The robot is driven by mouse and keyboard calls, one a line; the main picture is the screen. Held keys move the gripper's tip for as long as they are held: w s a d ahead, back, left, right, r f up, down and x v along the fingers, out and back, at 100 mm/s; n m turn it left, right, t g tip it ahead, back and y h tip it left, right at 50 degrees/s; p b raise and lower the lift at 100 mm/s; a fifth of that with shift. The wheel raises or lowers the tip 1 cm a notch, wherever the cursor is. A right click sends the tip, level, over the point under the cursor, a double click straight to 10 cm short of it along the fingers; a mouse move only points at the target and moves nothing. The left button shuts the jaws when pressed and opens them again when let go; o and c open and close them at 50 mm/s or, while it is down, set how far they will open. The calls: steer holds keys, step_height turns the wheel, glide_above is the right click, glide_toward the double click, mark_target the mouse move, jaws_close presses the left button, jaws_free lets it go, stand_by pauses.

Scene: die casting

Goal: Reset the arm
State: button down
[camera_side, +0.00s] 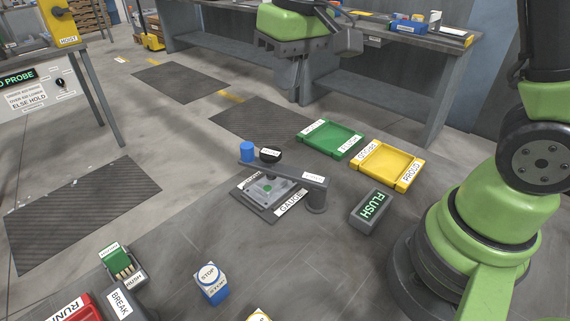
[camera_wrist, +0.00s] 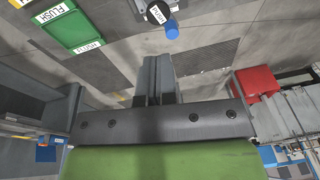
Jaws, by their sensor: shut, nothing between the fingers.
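My gripper (camera_side: 292,92) hangs high at the top middle of the side view, fingers pointing down. It also shows in the wrist view (camera_wrist: 154,68), where the fingers lie together with nothing between them. It is well apart from the gauge fixture (camera_side: 266,190), which stands on the floor-like grey surface. The gauge has a dark swing arm (camera_side: 285,171), a black knob (camera_side: 271,155) and a blue cylinder (camera_side: 247,151). The blue cylinder also shows in the wrist view (camera_wrist: 172,31).
A green tray (camera_side: 330,138) and a yellow tray (camera_side: 385,165) lie right of the gauge, with a FLUSH sign block (camera_side: 371,209) in front. A blue-white button box (camera_side: 211,284), a green brush-like item (camera_side: 116,260) and a red box (camera_side: 75,309) stand at the front. A workbench (camera_side: 350,60) runs behind.

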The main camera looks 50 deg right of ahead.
steer(key=s+r+m+t+y, duration=0.1)
steer(key=s+r+m+t, duration=0.2)
steer(key=s, duration=1.3)
step_height(320, 180, up, 4)
steer(key=t, duration=0.2)
steer(key=shift+s+t, duration=0.3)
steer(key=shift+s, duration=0.1)
